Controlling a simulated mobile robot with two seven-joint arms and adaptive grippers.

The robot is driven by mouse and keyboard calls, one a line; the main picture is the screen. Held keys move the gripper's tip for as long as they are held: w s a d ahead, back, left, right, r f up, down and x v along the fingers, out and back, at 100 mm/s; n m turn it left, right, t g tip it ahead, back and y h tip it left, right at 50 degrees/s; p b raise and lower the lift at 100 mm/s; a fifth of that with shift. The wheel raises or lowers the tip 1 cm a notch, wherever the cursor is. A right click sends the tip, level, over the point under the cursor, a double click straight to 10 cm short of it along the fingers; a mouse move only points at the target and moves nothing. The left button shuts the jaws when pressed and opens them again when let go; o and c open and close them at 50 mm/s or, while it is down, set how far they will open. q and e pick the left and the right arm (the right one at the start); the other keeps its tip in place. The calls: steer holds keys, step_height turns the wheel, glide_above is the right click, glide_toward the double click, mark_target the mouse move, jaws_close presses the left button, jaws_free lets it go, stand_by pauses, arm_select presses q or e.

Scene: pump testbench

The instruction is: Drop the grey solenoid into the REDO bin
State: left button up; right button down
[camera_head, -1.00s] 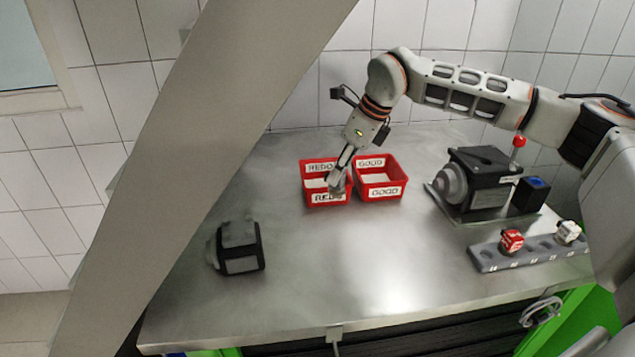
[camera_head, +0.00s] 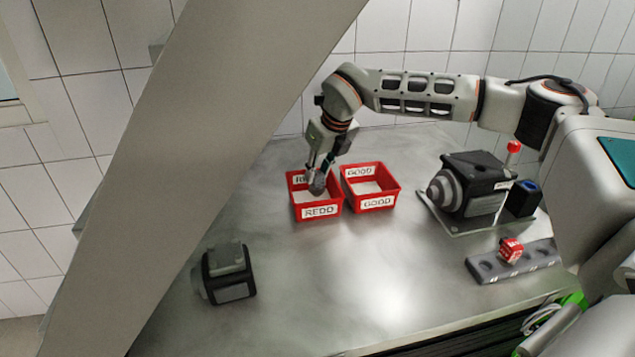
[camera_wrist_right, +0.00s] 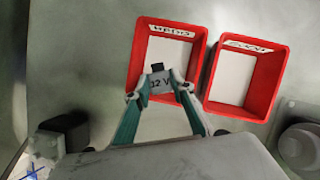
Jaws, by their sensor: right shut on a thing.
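My right gripper (camera_head: 317,180) is shut on the grey solenoid (camera_wrist_right: 159,84), whose face reads "12 V" in the wrist view. In the head view the solenoid is small and partly covered by the fingers. The gripper points down over the red REDO bin (camera_head: 318,212), which is the left one of two bins. In the wrist view the solenoid overlaps the near part of the REDO bin (camera_wrist_right: 140,50). How high it is above the bin floor I cannot tell exactly. My left gripper is not in view.
The red GOOD bin (camera_head: 379,204) stands close to the right of the REDO bin. A black pump unit (camera_head: 475,183) stands further right, with a rack (camera_head: 530,262) holding a red solenoid (camera_head: 511,250) in front. Another dark unit (camera_head: 228,272) sits at front left.

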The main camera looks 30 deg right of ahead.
mark_target(318, 185)
step_height(318, 185, down, 3)
steer(key=shift+f, duration=0.2)
steer(key=shift+f, duration=0.1)
steer(key=shift+f, duration=0.45)
steer(key=c, duration=1.7)
jaws_free()
